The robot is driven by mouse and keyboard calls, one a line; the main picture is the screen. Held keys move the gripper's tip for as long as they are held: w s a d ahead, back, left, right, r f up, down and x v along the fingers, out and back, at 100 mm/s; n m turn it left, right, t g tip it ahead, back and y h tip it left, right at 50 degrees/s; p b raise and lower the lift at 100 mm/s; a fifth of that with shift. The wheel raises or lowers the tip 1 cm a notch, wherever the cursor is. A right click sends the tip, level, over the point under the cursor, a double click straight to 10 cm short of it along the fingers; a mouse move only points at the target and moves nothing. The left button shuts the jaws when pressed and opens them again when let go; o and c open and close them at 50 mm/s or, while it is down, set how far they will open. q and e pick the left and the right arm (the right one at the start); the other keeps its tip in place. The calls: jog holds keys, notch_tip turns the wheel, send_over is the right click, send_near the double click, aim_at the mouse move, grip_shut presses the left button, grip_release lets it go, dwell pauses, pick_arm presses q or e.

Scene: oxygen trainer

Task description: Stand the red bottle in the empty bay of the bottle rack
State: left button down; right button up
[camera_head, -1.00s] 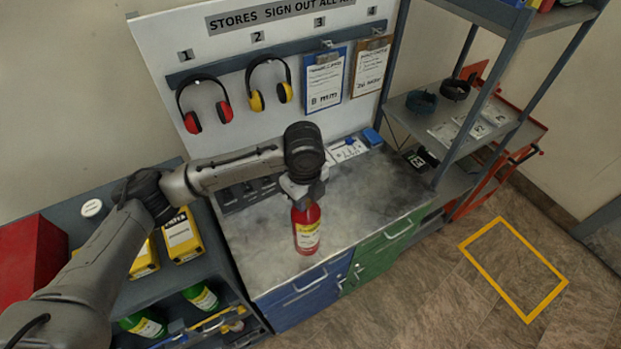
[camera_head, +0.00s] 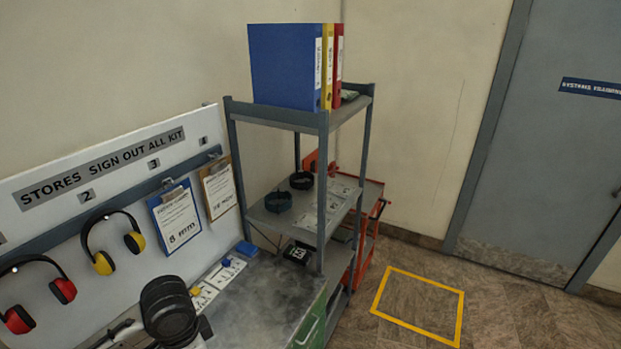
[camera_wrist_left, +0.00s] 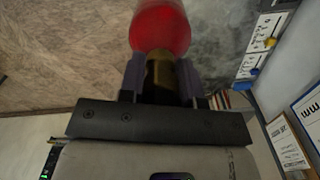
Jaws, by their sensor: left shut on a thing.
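The red bottle (camera_wrist_left: 160,25) shows at the top of the left wrist view, with its brass neck (camera_wrist_left: 160,75) toward the camera. My left gripper (camera_wrist_left: 161,78) is shut on this neck, one finger on each side. Most of the bottle's body and its base are cut off by the frame edge. In the head view only my left wrist shows, at the bottom left; the gripper and the bottle are out of sight there. The bottle rack and its empty bay are in neither current view. My right gripper is not in view.
The grey workbench (camera_head: 262,300) lies in front of the pegboard (camera_head: 45,205) with ear defenders and clipboards. A tall shelf unit (camera_head: 322,190) with binders stands at its right end, before a red trolley (camera_head: 374,215). A yellow floor square (camera_head: 375,300) is empty.

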pick_arm(q)
jog(key=n, duration=0.2)
jog(key=s+n, duration=0.1)
jog(key=shift+d+r, duration=0.3)
jog(key=shift+d, duration=0.05)
jog(key=n, duration=0.1)
jog(key=s+d+n, duration=0.1)
jog(key=n, duration=0.2)
jog(key=shift+s+d+r, duration=0.15)
jog(key=shift+s+r, duration=0.05)
jog(key=shift+s, duration=0.15)
jog(key=s+r+n+p, duration=0.3)
jog(key=s+r+p, duration=0.4)
jog(key=r, duration=0.5)
jog(key=shift+s+d+r+p, duration=0.15)
jog(key=shift+d+r+p, duration=0.2)
jog(key=shift+p, duration=0.9)
jog(key=shift+a, duration=0.1)
